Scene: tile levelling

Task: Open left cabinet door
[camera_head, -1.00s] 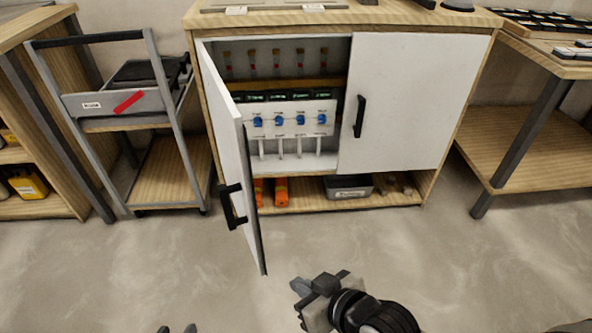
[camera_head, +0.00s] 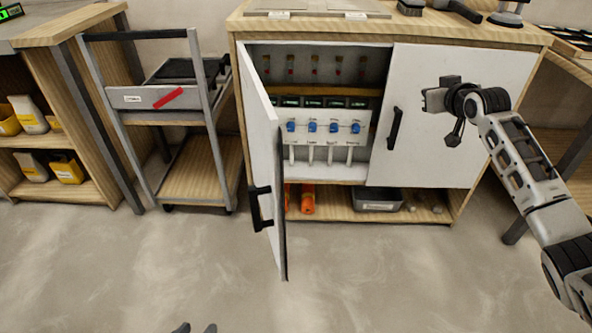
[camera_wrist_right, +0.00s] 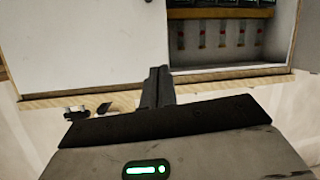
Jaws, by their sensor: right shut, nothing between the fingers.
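The left cabinet door (camera_head: 262,165) is white and stands open, swung outward toward me. Its black handle (camera_head: 261,208) is on the outer face near the free edge, and no gripper touches it. My right gripper (camera_wrist_right: 160,75) is shut and empty; in the head view its arm comes in from the right and its hand is in front of the closed right door (camera_head: 455,150). The wrist view also shows part of a white door and the open shelves.
The open cabinet (camera_head: 330,60) holds blue valves on a white panel (camera_head: 325,130), with orange items and a grey bin (camera_head: 377,200) on the lower shelf. A trolley (camera_head: 200,170) stands close to the left. The floor in front is clear.

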